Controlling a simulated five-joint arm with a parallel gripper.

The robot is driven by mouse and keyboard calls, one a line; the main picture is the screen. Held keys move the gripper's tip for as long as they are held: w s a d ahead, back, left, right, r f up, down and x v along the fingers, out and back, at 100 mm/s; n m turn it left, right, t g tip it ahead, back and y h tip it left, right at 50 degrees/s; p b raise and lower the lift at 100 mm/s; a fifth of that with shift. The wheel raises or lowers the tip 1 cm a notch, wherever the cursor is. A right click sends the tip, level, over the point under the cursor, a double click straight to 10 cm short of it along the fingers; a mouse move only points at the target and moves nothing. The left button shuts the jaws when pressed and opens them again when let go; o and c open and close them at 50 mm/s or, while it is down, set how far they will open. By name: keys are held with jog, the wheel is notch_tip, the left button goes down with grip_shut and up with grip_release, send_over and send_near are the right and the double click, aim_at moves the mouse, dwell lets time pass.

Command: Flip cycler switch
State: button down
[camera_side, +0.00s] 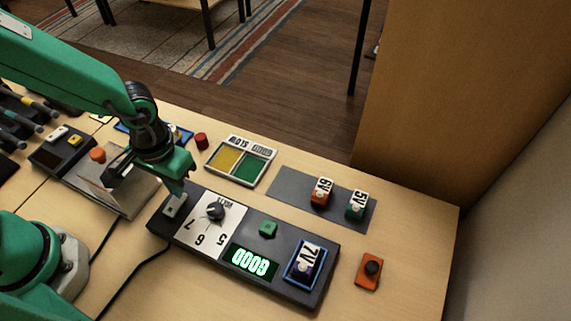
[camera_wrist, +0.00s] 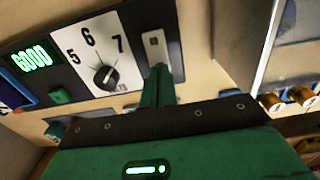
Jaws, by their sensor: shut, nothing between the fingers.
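The dark cycler panel (camera_side: 321,289) lies on the table. At its left end is a pale switch plate (camera_side: 173,206), which shows at the top of the wrist view (camera_wrist: 155,47) with a small toggle on it. My gripper (camera_side: 179,192) is shut and empty, tips pointing down right at the switch; in the wrist view the tips (camera_wrist: 160,73) overlap the plate's near edge. Whether they touch the toggle I cannot tell. Beside it is a black dial (camera_side: 215,212) on a white 5-6-7 scale. The display (camera_side: 249,262) reads GOOD in green. A 7V block (camera_side: 305,261) sits in the blue-framed slot.
A green button (camera_side: 268,228) is on the panel. Blocks marked 6V (camera_side: 321,191) and 5V (camera_side: 357,205) stand on a grey mat (camera_side: 290,186). A yellow-green tray (camera_side: 240,161), a red cylinder (camera_side: 201,141) and an orange block with black knob (camera_side: 369,272) lie around.

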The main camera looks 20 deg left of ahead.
jog(key=shift+f, duration=0.75)
dwell(0.6)
jog(key=shift+r, duration=3.55)
jog(key=s+a+r+t, duration=0.2)
jog(key=a+r+t, duration=0.3)
jog(key=a+r, duration=0.8)
jog(key=a, duration=0.3)
jog(key=shift+s+r+t, duration=0.2)
jog(key=shift+s+t, duration=0.1)
jog(key=shift+s, duration=0.05)
